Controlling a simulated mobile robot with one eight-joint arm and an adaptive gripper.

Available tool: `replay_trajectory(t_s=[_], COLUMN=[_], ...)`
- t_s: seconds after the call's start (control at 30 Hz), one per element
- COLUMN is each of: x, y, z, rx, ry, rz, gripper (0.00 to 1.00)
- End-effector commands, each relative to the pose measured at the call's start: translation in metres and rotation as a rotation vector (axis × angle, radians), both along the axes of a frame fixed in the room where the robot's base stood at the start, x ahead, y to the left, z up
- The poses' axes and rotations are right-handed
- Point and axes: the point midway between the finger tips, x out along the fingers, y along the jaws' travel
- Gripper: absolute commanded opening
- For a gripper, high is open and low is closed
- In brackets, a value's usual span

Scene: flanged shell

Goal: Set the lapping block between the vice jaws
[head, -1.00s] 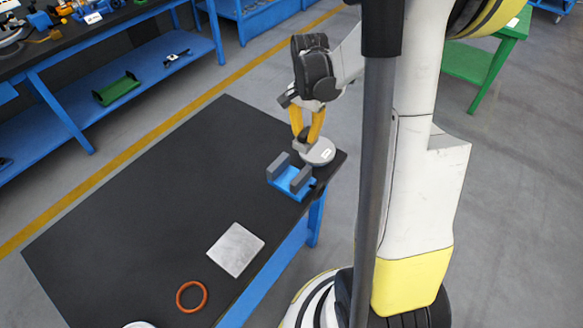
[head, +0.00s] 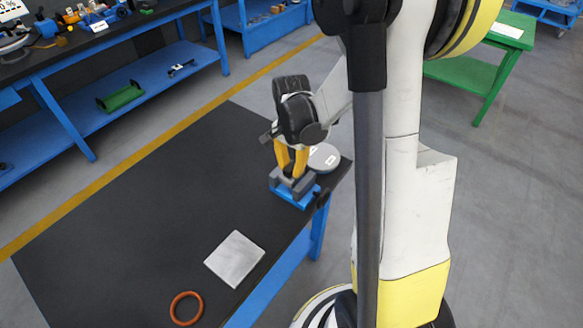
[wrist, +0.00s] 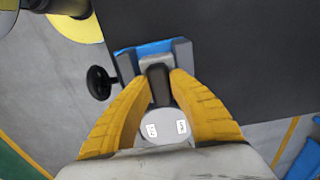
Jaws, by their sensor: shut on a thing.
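My gripper (head: 289,173), with yellow fingers, points down over the vice (head: 293,198) near the right corner of the black-topped table. In the wrist view the fingers are shut on a dark grey lapping block (wrist: 158,84). The block appears between the left grey jaw (wrist: 126,66) and the right grey jaw (wrist: 183,53) of the blue vice. Whether it touches the jaws or rests on the vice floor I cannot tell. The fingers hide part of the block and jaws in the head view.
A round grey disc (head: 324,157) with white labels lies close behind the vice. A black knob (wrist: 99,82) sticks out from the vice's side. A pale square plate (head: 235,259) and an orange ring (head: 186,308) lie nearer. The table's middle is clear.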

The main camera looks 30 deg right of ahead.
Motion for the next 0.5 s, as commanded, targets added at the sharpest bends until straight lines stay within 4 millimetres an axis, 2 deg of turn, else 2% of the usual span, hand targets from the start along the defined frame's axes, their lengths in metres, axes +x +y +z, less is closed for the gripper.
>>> replay_trajectory(t_s=[0.43, 0.47, 0.5], x=[0.0000, 0.0001, 0.0000], y=[-0.0001, -0.0001, -0.0001], z=[-0.0116, -0.0115, -0.0114], rx=[0.000, 0.000, 0.000], ry=[0.000, 0.000, 0.000], rz=[0.000, 0.000, 0.000], gripper=[0.00, 0.26, 0.38])
